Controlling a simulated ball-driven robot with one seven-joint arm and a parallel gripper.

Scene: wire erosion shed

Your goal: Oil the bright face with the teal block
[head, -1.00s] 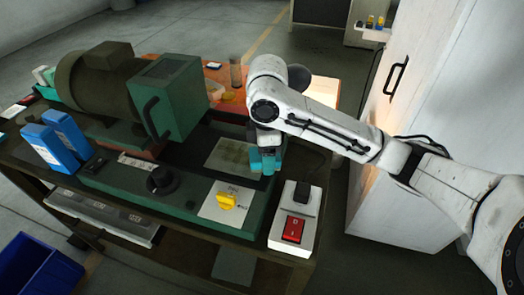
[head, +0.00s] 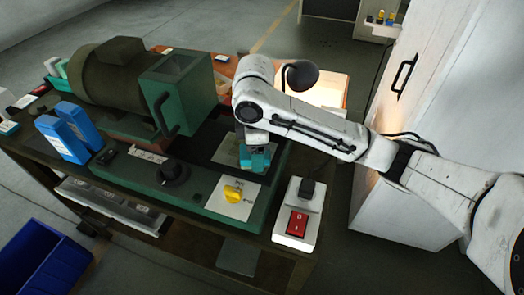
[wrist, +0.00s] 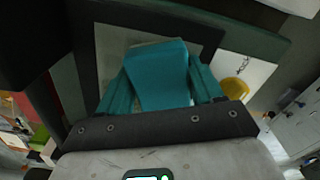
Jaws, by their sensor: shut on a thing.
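The teal block (wrist: 158,76) is between the teal fingers of my gripper (wrist: 160,88) in the wrist view. My gripper (head: 255,157) is shut on it, low over the face. The bright face (head: 230,149) is a grey square plate with a dark border, set in the top of the green machine. It also shows behind the block in the wrist view (wrist: 112,48). The arm and block hide part of the face. I cannot tell whether the block touches it.
A motor housing (head: 115,72) and a green guard (head: 180,90) stand behind left. Two blue bottles (head: 70,131) are at the left. A lamp (head: 300,75) stands behind my arm.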

